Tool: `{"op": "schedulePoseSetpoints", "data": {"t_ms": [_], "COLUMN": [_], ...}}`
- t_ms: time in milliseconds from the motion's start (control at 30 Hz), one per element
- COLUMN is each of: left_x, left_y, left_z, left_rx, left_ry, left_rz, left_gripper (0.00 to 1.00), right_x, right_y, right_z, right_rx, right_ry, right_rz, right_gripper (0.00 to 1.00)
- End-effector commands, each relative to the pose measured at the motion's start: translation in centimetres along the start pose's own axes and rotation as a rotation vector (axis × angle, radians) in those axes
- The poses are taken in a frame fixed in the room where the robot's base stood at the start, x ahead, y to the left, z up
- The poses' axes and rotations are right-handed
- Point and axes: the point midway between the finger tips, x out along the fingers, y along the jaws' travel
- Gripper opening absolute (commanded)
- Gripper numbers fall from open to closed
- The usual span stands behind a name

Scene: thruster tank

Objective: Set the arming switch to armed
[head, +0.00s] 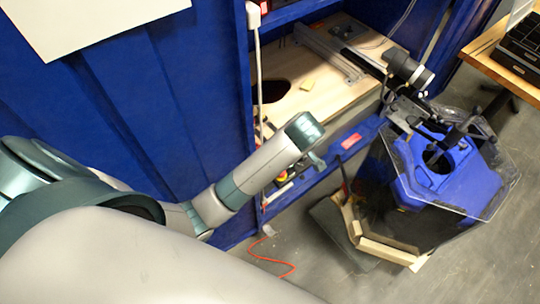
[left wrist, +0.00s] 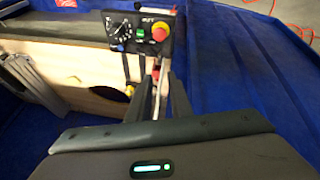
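A black control panel (left wrist: 140,36) is at the top centre of the left wrist view. It carries a round dial (left wrist: 122,31) with white marks, a small green-lit part (left wrist: 140,31) and a red button on a yellow base (left wrist: 159,32). I cannot tell which is the arming switch, or its setting. My left gripper (left wrist: 157,66) points up toward the panel's lower edge, with a narrow gap between its fingers and nothing seen held. In the head view, my left arm ends at the blue cabinet's front, and its hand hides most of the panel. My right gripper is not in view.
A wooden shelf (head: 290,112) lies inside the blue cabinet. A blue thruster tank unit (head: 450,185) with clear panels stands at right. An orange cable (head: 288,270) lies on the floor. A wooden table (head: 505,66) is at upper right.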

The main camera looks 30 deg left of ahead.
Motion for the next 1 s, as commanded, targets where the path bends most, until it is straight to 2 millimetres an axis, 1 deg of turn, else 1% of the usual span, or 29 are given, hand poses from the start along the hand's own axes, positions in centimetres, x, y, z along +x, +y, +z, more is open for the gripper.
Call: {"op": "schedulePoseSetpoints", "data": {"t_ms": [267,467,567,667,1000], "left_x": [0.3,1.7,3.0,4.2,10.2], "left_y": [0.0,0.0,-0.1,0.0,0.0], "left_z": [0.0,0.0,0.0,-0.1,-0.1], "left_rx": [0.002,0.003,0.004,0.004,0.004], "left_ry": [-0.001,0.0,0.0,0.002,0.001], "left_rz": [0.001,0.001,0.0,-0.003,-0.002], "left_gripper": [0.19,0.19,0.19,0.19,0.19], "right_x": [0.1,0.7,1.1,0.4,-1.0], "right_y": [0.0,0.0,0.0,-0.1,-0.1], "right_z": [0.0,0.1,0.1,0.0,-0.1], "right_rx": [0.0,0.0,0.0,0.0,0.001], "right_ry": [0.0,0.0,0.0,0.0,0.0], "right_rz": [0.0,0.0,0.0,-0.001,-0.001], "right_gripper": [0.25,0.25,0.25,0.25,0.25]}}
